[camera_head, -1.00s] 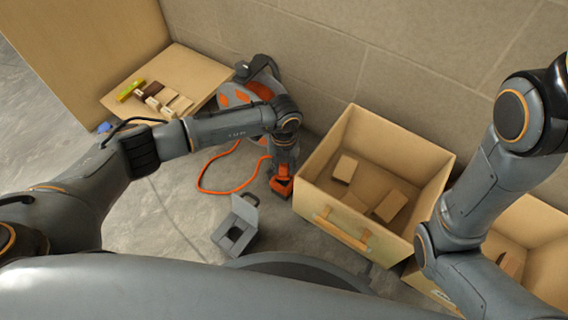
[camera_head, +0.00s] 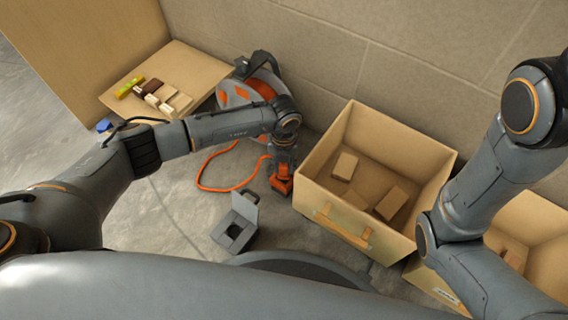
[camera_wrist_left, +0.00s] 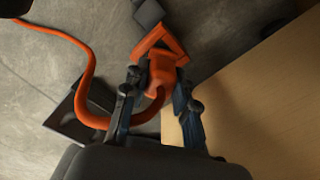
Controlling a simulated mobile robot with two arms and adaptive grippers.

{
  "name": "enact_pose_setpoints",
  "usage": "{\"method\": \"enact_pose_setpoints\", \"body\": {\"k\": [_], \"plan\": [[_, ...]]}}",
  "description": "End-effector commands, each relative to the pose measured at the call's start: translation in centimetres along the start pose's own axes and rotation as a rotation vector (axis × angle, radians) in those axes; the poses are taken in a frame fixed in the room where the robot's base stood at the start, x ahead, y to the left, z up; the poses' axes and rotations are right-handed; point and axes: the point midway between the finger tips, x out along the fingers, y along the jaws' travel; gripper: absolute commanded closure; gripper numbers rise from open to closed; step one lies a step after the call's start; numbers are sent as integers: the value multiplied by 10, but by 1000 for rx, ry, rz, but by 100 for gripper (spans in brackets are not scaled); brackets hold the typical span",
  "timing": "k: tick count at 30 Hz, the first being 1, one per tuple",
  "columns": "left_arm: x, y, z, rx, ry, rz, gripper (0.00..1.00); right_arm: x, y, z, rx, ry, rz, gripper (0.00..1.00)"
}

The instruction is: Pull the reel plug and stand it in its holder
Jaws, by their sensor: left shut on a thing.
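The orange plug (camera_wrist_left: 162,72) is between the fingers of my left gripper (camera_wrist_left: 158,92), which is shut on it. The orange cord (camera_wrist_left: 84,60) curves from the plug to the left. A dark grey block (camera_wrist_left: 148,12) shows beyond the plug's orange frame; I cannot tell whether they touch. In the head view the plug (camera_head: 281,185) is low beside the open wooden box. The orange and grey reel (camera_head: 240,93) stands by the wall, partly behind my left arm. A grey open-topped holder (camera_head: 235,230) with a raised flap is on the floor, left of and nearer than the plug. My right gripper is out of view.
The wooden box (camera_head: 325,205) holds several blocks and stands right of my left gripper. Another wooden box (camera_head: 535,225) is at the right, partly behind my right arm. A board (camera_head: 205,68) with several small blocks lies back left. Floor between holder and cord is clear.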

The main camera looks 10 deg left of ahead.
Motion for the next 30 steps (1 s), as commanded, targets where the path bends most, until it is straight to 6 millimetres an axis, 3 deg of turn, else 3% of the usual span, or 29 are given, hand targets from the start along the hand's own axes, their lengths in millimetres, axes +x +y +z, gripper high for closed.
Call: {"method": "enact_pose_setpoints", "body": {"k": [15, 16, 20, 30], "plan": [[19, 0, 0, 1, 0, 1, 98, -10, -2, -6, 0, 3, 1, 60], [19, 0, 0, 1, 0, 0, 71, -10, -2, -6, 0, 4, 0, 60], [18, 0, 0, 1, 0, 0, 46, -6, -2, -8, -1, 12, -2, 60], [15, 0, 0, 0, 0, 0, 46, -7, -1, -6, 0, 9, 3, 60]]}}
